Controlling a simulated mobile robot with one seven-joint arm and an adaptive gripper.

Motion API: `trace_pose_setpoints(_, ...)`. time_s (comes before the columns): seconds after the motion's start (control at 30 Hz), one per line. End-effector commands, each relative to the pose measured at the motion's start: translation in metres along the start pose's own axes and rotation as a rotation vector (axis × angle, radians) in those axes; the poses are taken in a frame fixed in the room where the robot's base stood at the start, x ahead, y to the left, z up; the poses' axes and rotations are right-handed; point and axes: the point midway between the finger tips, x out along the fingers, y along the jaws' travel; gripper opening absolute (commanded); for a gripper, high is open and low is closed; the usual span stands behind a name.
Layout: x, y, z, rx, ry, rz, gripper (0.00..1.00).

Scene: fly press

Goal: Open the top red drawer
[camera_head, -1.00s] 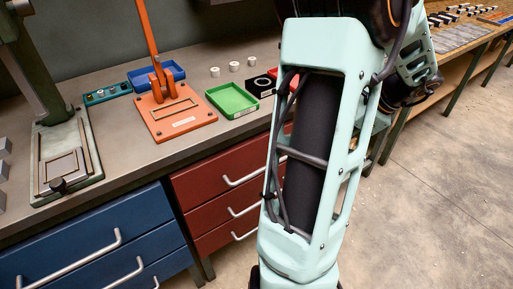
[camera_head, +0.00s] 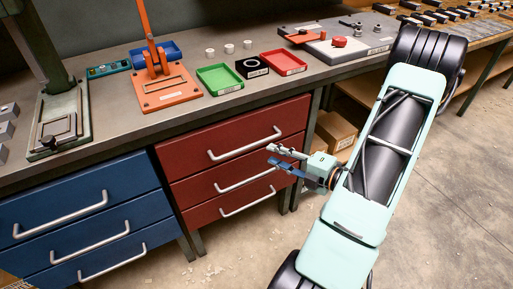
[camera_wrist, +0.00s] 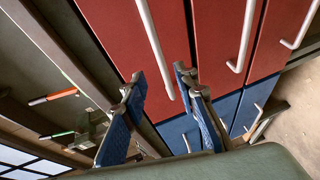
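The top red drawer (camera_head: 225,135) is shut, flush in the red cabinet under the bench. Its silver bar handle (camera_head: 245,146) runs across its front. In the wrist view, turned on its side, the top drawer (camera_wrist: 113,25) is the leftmost red panel, with its handle (camera_wrist: 156,45) running down toward the fingers. My gripper (camera_head: 270,157) is in front of the cabinet's right part, near the handle's right end in the picture. In the wrist view my gripper (camera_wrist: 160,78) is open, with the handle's end seen between its blue-padded fingers; contact cannot be told.
Two more red drawers with handles (camera_head: 245,179) lie below. Blue drawers (camera_head: 75,215) stand to the left. The bench top (camera_head: 200,115) holds an orange press base (camera_head: 170,98), a green tray (camera_head: 220,78) and a red tray (camera_head: 284,62). Cardboard boxes (camera_head: 335,130) stand right of the cabinet.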

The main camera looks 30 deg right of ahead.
Motion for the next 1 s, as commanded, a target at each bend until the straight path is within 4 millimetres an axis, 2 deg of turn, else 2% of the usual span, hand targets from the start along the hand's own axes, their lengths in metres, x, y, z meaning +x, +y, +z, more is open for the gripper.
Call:
trace_pose_setpoints(0.3, 0.058, -0.002, -0.002, -0.006, 0.007, -0.002, 0.27)
trace_pose_setpoints(0.5, 0.088, -0.002, -0.001, -0.006, 0.005, -0.003, 0.27)
trace_pose_setpoints(0.7, 0.100, -0.001, -0.001, -0.005, 0.003, -0.003, 0.27)
trace_pose_setpoints(0.97, 0.101, -0.001, -0.001, -0.006, 0.002, -0.003, 0.27)
trace_pose_setpoints(1.0, 0.101, -0.001, -0.001, -0.006, 0.003, -0.003, 0.23)
